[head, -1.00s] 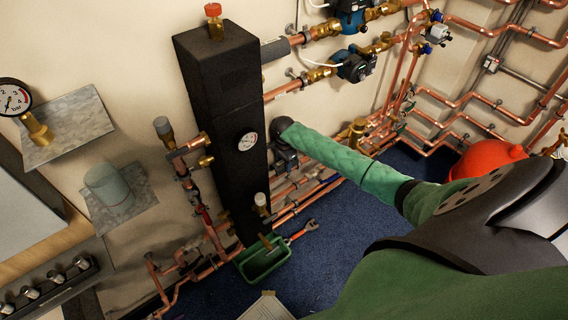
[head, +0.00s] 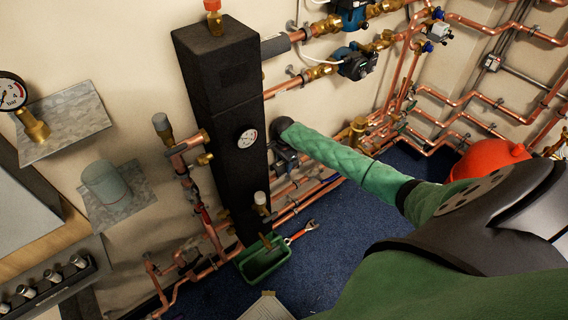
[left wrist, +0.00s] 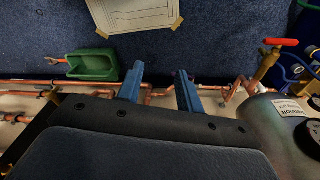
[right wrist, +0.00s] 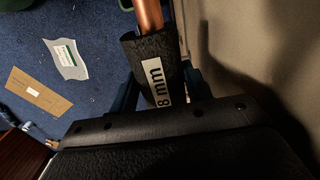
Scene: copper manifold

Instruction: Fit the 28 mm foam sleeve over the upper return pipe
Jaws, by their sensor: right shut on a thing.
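The black foam sleeve (right wrist: 153,62), its white label partly reading "8 mm", is between the fingers of my right gripper (right wrist: 158,90) in the right wrist view. A bare copper pipe (right wrist: 148,14) shows at the sleeve's far end and appears to run into it. In the head view my right gripper (head: 284,152) is beside the tall black header (head: 222,110), low on its right side; the sleeve there is hard to make out. My left gripper (left wrist: 160,88) is open and empty in the left wrist view; the head view does not show it.
A grey-covered pipe (head: 275,47) and a bare copper pipe (head: 284,88) run right from the header to pumps. A green tub (head: 262,262) and a wrench (head: 302,232) lie below. A wall lies close on the right in the right wrist view.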

